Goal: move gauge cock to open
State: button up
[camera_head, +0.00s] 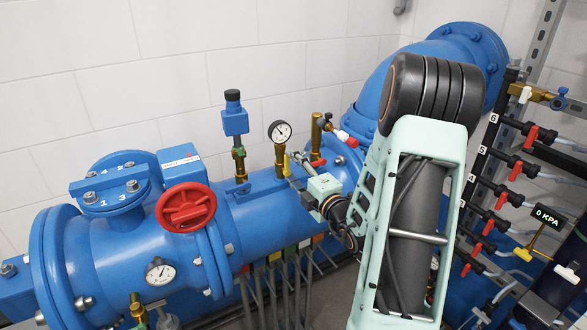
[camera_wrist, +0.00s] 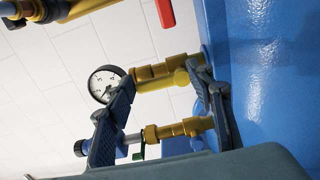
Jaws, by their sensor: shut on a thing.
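The pressure gauge (camera_head: 280,131) has a white round dial and stands on a brass stem above the blue pipe. The gauge cock (camera_head: 280,158) is the brass fitting below it. In the wrist view the gauge (camera_wrist: 105,84) and the brass cock (camera_wrist: 150,78) lie sideways. My gripper (camera_head: 297,168) reaches the cock from the right. In the wrist view my gripper (camera_wrist: 165,73) has its dark fingertips on either side of the brass cock and is shut on it. The exact contact and the handle's angle are partly hidden by the fingers.
A blue sensor on a brass fitting (camera_head: 236,122) stands left of the gauge. A brass valve with a red handle (camera_head: 317,130) stands close on the right. A red handwheel (camera_head: 186,208) is further left. A rack of red-handled valves (camera_head: 515,170) stands at right.

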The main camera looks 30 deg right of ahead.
jog(key=o, duration=1.2)
jog(key=shift+c, duration=0.2)
jog(key=s, duration=1.2)
jog(key=shift+d, duration=0.2)
